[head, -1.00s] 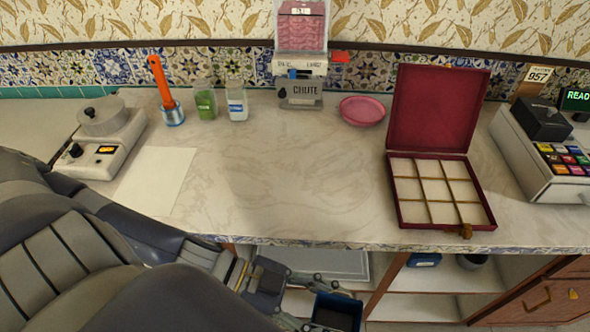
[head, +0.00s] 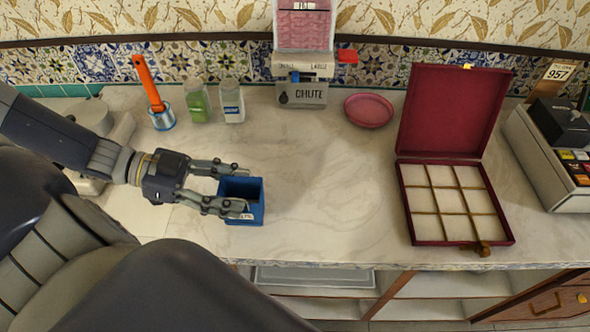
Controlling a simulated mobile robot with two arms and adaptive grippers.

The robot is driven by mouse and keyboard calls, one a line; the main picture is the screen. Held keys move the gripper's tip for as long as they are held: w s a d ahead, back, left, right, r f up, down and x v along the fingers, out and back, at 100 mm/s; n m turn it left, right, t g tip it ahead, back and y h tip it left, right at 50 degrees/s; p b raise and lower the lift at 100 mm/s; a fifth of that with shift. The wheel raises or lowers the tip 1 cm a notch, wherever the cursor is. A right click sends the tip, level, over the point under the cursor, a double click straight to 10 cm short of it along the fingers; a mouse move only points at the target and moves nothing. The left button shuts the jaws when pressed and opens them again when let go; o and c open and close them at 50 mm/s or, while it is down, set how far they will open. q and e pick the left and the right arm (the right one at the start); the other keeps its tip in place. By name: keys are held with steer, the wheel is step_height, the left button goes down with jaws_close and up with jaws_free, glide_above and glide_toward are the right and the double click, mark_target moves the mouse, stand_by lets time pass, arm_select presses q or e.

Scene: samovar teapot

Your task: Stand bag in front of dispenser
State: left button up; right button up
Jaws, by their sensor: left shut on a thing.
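My left gripper (head: 243,190) is shut on a small blue open-topped bag (head: 257,204). It holds the bag upright, over or on the counter's front part; I cannot tell whether the bag touches the counter. The inside of the bag looks dark. A white label shows low on its near side. The dispenser (head: 303,72) stands against the tiled wall at the back, with pink contents above and a grey block marked CHUTE at its foot. The bag is nearer to me and left of the dispenser. My right gripper is not in view.
An open red box (head: 408,205) with a divided tray stands on the right. A pink dish (head: 369,110) is right of the chute. Two jars (head: 198,101) and a tin with an orange-handled tool (head: 162,117) stand back left. The counter (head: 310,175) between is clear.

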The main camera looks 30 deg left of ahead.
arm_select(q)
steer(key=shift+w+r, duration=0.15)
steer(key=shift+w, duration=0.85)
steer(key=w+d+f, duration=0.1)
steer(key=w, duration=0.3)
steer(key=w+d+f+b, duration=0.1)
steer(key=w, duration=0.4)
steer(key=w+d+f+b, duration=0.1)
steer(key=w+f, duration=0.1)
steer(key=w, duration=0.2)
steer(key=shift+w+d+f, duration=0.1)
steer(key=shift+w+d, duration=0.1)
steer(key=shift+d, duration=0.15)
steer(key=shift+f, duration=0.35)
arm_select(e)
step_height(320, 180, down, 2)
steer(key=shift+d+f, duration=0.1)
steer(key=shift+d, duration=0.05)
arm_select(q)
steer(key=shift+f, duration=0.1)
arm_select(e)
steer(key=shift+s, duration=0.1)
arm_select(q)
steer(key=o, duration=0.9)
